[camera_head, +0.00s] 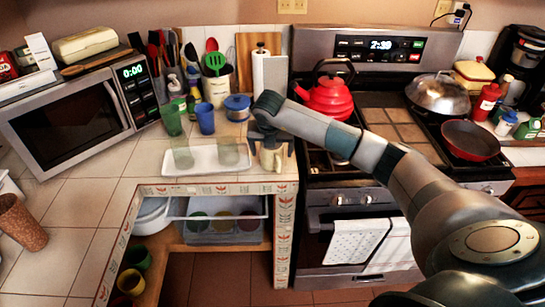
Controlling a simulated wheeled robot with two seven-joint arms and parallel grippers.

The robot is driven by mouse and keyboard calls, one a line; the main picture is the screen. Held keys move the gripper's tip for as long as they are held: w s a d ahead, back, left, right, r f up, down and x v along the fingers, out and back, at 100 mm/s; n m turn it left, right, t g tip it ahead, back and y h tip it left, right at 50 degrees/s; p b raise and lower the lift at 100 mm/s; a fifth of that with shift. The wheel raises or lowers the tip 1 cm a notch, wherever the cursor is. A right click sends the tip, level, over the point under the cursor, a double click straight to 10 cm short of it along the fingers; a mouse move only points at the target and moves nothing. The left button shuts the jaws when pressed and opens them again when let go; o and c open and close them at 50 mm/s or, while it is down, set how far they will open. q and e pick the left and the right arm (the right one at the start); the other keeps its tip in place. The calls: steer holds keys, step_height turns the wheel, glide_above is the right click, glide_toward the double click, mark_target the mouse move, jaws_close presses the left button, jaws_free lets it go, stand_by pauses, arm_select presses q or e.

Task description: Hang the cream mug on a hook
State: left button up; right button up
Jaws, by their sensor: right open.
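The cream mug (270,162) stands on the tiled counter, at its right end next to the stove. My right gripper (272,147) reaches in from the right and points down over the mug. Its fingers are open, one on each side of the mug's upper part. The gripper hides the mug's top, and I cannot tell whether the fingers touch it. My left gripper is out of the picture. I cannot make out a hook.
A white tray (205,170) with glasses lies just left of the mug. A blue cup (205,118), a green glass (171,120) and a blue pot (237,108) stand behind. A red kettle (328,98) is on the stove to the right. The counter's front edge is close.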

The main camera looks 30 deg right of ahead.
steer(key=c, duration=1.4)
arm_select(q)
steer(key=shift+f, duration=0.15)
arm_select(e)
steer(key=shift+r, duration=0.2)
steer(key=shift+r+b, duration=0.3)
steer(key=shift+b, duration=0.1)
arm_select(q)
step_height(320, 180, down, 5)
steer(key=b, duration=0.5)
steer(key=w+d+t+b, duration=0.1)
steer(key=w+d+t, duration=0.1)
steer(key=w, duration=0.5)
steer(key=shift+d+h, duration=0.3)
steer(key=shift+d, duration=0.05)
arm_select(e)
steer(key=shift+s+d+r, duration=1)
steer(key=shift+s+r, duration=0.65)
steer(key=shift+r, duration=0.05)
steer(key=shift+s+d+r, duration=1.05)
steer(key=shift+s+r, duration=0.6)
steer(key=shift+s, duration=0.05)
steer(key=shift+s+d+r, duration=1)
steer(key=shift+s+r, duration=0.65)
steer(key=shift+r, duration=0.05)
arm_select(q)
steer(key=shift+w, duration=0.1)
